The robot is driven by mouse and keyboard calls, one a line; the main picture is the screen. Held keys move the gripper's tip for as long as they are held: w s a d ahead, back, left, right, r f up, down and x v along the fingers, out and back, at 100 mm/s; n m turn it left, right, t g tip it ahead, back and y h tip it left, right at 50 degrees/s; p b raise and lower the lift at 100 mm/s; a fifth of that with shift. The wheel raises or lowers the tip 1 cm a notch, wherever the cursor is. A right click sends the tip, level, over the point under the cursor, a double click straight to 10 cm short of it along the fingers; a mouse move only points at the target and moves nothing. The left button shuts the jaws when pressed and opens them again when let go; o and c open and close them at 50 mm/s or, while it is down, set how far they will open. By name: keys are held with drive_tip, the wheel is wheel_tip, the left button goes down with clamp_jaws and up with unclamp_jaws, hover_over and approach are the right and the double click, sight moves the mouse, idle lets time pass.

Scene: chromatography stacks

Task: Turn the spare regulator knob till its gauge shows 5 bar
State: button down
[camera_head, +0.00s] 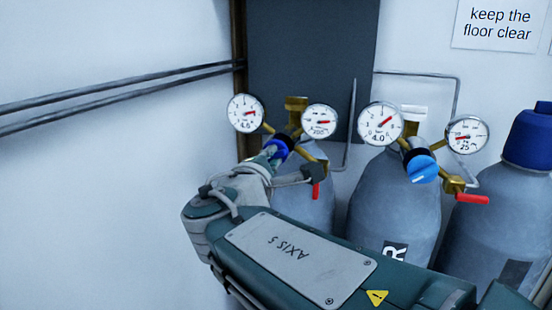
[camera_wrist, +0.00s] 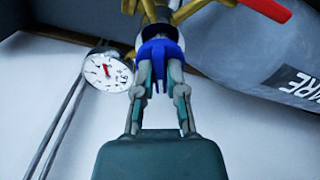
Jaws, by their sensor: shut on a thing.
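My gripper (camera_head: 271,155) is shut on the blue knob (camera_head: 283,143) of the left regulator, partly hidden by the fingers. In the wrist view, my gripper (camera_wrist: 160,80) has its two fingers on either side of the blue knob (camera_wrist: 160,52). That regulator's left gauge (camera_head: 245,113) has a red needle and appears to read 4.6; it also shows tilted in the wrist view (camera_wrist: 107,70). Its right gauge (camera_head: 320,121) is small and hard to read. I cannot read a full name on this regulator's cylinder (camera_head: 318,212).
A second regulator to the right has a gauge (camera_head: 380,124) reading 4.0, another gauge (camera_head: 467,135) and a blue knob (camera_head: 422,168). A red lever (camera_head: 472,199) sticks out beside it. Grey cylinders stand close together. Pipes (camera_head: 120,88) run along the left wall.

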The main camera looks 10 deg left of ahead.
drive_tip(key=shift+a+f+n, duration=0.15)
drive_tip(key=shift+f+n, duration=0.1)
drive_tip(key=shift+n, duration=0.05)
drive_tip(key=shift+n, duration=0.6)
drive_tip(key=shift+f, duration=0.1)
drive_tip(key=c, duration=0.7)
unclamp_jaws()
drive_tip(key=shift+a, duration=0.25)
drive_tip(key=s+a, duration=0.1)
drive_tip(key=s, duration=1.1)
